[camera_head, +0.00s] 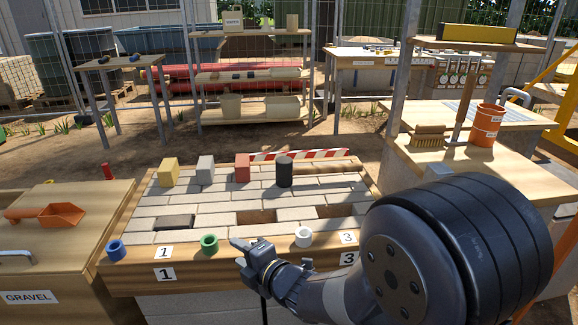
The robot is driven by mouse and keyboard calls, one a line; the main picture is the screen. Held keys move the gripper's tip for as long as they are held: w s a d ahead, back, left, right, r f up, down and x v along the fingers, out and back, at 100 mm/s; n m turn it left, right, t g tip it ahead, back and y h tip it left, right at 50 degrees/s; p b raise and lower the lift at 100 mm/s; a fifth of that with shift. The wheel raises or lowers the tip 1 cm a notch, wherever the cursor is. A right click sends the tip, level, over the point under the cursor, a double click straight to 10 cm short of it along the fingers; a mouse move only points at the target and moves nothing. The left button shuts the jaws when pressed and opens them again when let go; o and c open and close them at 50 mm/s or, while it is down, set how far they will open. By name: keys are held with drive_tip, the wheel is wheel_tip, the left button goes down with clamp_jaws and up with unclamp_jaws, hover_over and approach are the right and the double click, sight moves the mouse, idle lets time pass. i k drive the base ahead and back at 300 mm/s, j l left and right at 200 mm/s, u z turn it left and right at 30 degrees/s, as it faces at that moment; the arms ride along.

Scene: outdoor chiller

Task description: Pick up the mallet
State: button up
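I cannot pick out a mallet for sure. A dark upright cylinder (284,171) stands on the brick-topped bench; whether it is a mallet head is unclear. A slanted wooden handle (465,103) stands at the right-hand bench beside an orange bucket, and its ends are hard to make out. My gripper (240,252) is over the front edge of the brick-topped bench, in front of the dark cylinder and apart from it. Nothing shows clearly in its fingers, and their gap is hard to see. My arm covers the lower right.
The bench (130,228) carries yellow (168,172), grey (205,170) and red (242,168) blocks. Blue (116,249), green (209,244) and white (303,237) rings lie along its front. A brush (428,138) and orange bucket (487,126) stand right; an orange scoop (62,215) lies left.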

sight(284, 171)
drive_tip(key=i+j, duration=0.1)
drive_tip(key=i, duration=0.45)
drive_tip(key=i+z, duration=0.1)
drive_tip(key=z, duration=0.3)
drive_tip(key=i+z, duration=0.1)
drive_tip(key=z, duration=0.25)
drive_tip(key=j+z, duration=0.15)
drive_tip(key=z, duration=0.25)
drive_tip(key=i, duration=0.05)
